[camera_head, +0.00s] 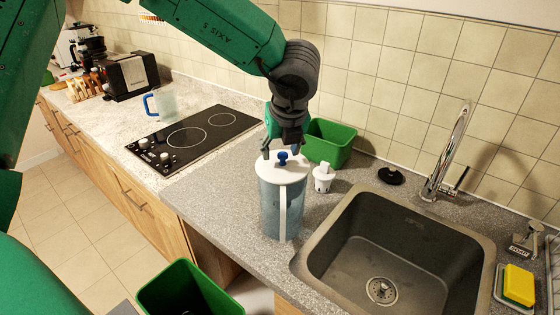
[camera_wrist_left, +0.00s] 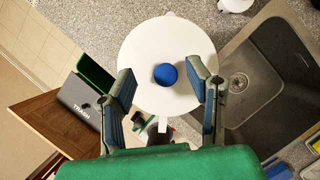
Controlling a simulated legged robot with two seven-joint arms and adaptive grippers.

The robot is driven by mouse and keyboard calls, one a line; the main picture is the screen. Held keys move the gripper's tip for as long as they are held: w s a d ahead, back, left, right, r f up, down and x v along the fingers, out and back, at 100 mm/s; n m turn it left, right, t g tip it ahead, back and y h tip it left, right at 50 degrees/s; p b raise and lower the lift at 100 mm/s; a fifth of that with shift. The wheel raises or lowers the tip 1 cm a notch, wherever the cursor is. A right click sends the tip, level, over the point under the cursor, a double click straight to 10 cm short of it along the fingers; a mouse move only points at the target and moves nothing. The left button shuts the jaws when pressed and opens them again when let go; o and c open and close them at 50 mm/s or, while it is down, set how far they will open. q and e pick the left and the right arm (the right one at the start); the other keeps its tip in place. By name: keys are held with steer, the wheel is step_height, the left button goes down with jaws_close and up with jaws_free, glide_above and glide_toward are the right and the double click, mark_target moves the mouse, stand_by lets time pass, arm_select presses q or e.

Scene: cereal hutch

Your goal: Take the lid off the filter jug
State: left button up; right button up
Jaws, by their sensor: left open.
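The filter jug (camera_head: 268,211) stands upright on the grey counter, left of the sink. Its white lid (camera_head: 291,173) with a blue knob (camera_head: 282,157) is on top of it. In the left wrist view the round lid (camera_wrist_left: 150,48) fills the middle, with the blue knob (camera_wrist_left: 165,75) near its centre. My left gripper (camera_head: 283,150) is above the lid, pointing down. In the left wrist view my left gripper (camera_wrist_left: 164,88) is open, one finger on each side of the knob, with gaps to it. My right gripper is not in view.
A white filter cartridge (camera_head: 323,179) stands just right of the jug, with a green bin (camera_head: 329,143) behind. The sink (camera_head: 335,226) and tap (camera_head: 447,160) are at the right. The hob (camera_head: 216,122) lies left. Another green bin (camera_head: 187,289) is below the counter's front edge.

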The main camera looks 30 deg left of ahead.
arm_select(q)
steer(key=shift+w+d+f, duration=0.2)
steer(key=shift+w+f, duration=0.05)
steer(key=shift+f, duration=0.2)
steer(key=shift+w+d+f, duration=0.15)
steer(key=shift+w+f, duration=0.05)
steer(key=shift+f, duration=0.2)
steer(key=shift+s+a, duration=0.1)
steer(key=shift+a, duration=0.1)
steer(key=c, duration=0.9)
steer(key=shift+a, duration=0.4)
jaws_close()
